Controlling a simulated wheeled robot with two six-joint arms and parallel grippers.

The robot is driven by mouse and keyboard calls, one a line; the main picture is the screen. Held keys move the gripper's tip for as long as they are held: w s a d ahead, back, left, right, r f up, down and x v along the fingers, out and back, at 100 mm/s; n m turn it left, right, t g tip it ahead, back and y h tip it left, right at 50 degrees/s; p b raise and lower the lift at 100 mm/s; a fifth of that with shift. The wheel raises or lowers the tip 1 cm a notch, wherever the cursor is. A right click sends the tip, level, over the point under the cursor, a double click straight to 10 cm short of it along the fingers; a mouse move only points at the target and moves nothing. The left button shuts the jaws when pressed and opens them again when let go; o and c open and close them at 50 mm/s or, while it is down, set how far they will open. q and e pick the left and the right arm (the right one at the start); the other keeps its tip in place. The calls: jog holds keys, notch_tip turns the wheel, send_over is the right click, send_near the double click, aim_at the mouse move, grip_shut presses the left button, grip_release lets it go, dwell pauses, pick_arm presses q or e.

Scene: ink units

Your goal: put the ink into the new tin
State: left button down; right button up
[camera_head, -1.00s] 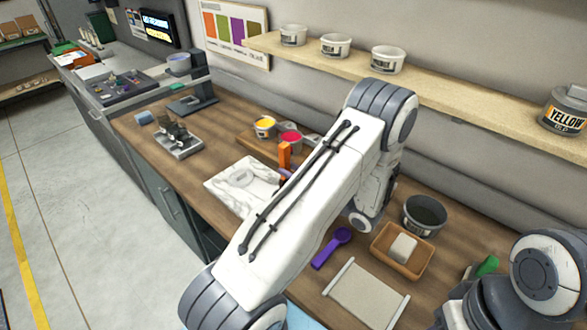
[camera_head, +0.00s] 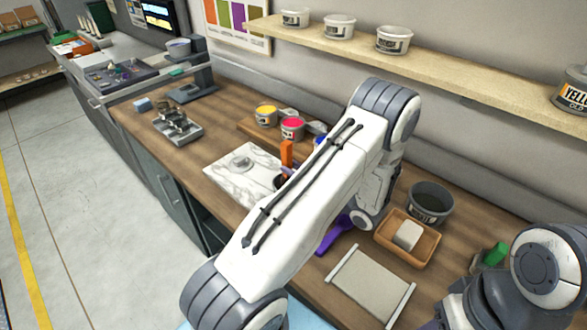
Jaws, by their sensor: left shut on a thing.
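An upright orange handle (camera_head: 287,154) shows just behind my left forearm, by the right edge of a white marble slab (camera_head: 222,178). My left gripper (camera_head: 285,176) is shut on this orange-handled tool, with its fingers mostly hidden by my arm. A dark round tin (camera_head: 279,183) is partly visible below the handle; I cannot tell whether the tool touches it. Tins of yellow ink (camera_head: 266,114), red ink (camera_head: 292,128) and blue ink (camera_head: 320,141) stand behind the slab. A larger dark grey tin (camera_head: 428,216) stands to the right. My right gripper is outside the view.
A purple tool (camera_head: 333,238) lies beside my forearm. An orange tray (camera_head: 408,255) holds a pale block (camera_head: 408,234). A flat grey board (camera_head: 368,285) lies in front. A metal device (camera_head: 178,126) stands left. White tubs (camera_head: 394,40) line the shelf (camera_head: 455,75).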

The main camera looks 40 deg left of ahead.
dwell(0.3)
pick_arm(q)
notch_tip(320, 180, up, 8)
jog(key=p, duration=0.6)
